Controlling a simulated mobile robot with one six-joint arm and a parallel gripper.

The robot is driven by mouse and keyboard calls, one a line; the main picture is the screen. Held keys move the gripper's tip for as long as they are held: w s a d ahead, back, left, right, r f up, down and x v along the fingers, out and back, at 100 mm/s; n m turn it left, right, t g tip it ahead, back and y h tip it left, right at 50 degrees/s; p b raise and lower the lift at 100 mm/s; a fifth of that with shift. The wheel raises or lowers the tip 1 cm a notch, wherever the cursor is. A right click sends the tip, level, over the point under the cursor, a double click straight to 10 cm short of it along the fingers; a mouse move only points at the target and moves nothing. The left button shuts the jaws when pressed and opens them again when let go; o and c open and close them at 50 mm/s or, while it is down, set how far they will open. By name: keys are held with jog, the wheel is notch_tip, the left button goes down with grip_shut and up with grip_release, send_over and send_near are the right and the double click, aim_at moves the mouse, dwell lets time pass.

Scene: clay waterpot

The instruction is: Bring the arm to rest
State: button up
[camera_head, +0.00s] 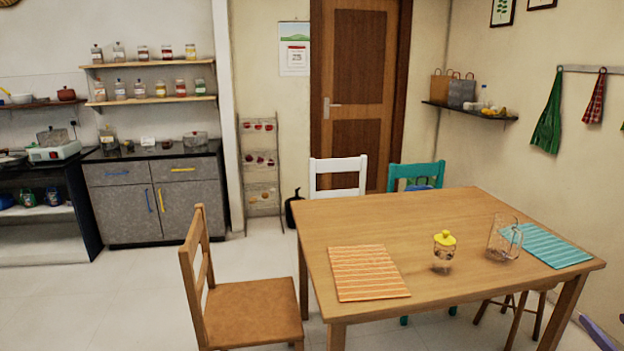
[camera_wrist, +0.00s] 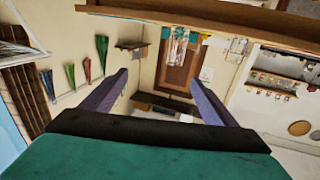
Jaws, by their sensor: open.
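My gripper (camera_wrist: 158,80) shows in the wrist view with its two purple fingers spread wide apart. Nothing is between the fingers but the distant room. The wrist view is upside down, with the wooden table's edge (camera_wrist: 230,25) along the top. In the head view, purple pieces at the lower right corner look like my gripper's fingers, to the right of the table and below its top. Most of the arm is out of view there.
The wooden table (camera_head: 400,222) holds an orange striped mat (camera_head: 367,273), a yellow-lidded jar (camera_head: 444,252), a glass jug (camera_head: 503,240) and a turquoise mat (camera_head: 548,246). A wooden chair (camera_head: 240,305) stands at its left. White (camera_head: 338,166) and teal (camera_head: 415,172) chairs stand behind. Floor at left is clear.

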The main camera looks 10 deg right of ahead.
jog(key=w+a+f+g+y+p, duration=0.2)
jog(key=w+a+f+g+y, duration=0.35)
jog(key=w+a+f, duration=1.2)
jog(key=a+f+g+y, duration=0.1)
jog(key=a+f+y, duration=0.1)
jog(key=a+f, duration=0.35)
jog(key=a+f+g+y+p, duration=0.1)
jog(key=a+f+g, duration=0.1)
jog(key=a, duration=0.7)
jog(key=a+f+g+y, duration=0.1)
jog(key=a+f+y, duration=0.1)
jog(key=a+f, duration=0.35)
jog(key=s+a+f+n+g+p, duration=0.1)
jog(key=s+a+f+g, duration=0.35)
jog(key=a, duration=0.55)
jog(key=s+a+f+g+p, duration=0.1)
jog(key=s+a+f+g, duration=0.3)
jog(key=a, duration=0.6)
jog(key=s+a+f+n+g+h, duration=0.1)
jog(key=s+a+f+g+h, duration=0.1)
jog(key=s, duration=0.6)
jog(key=s+a+f+n+g+h+p, duration=0.1)
jog(key=s+a+f+h, duration=0.3)
jog(key=s, duration=0.4)
jog(key=shift+s+a+f+g+p, duration=0.3)
jog(key=shift+a+f+g, duration=0.05)
jog(key=shift+a+g, duration=0.55)
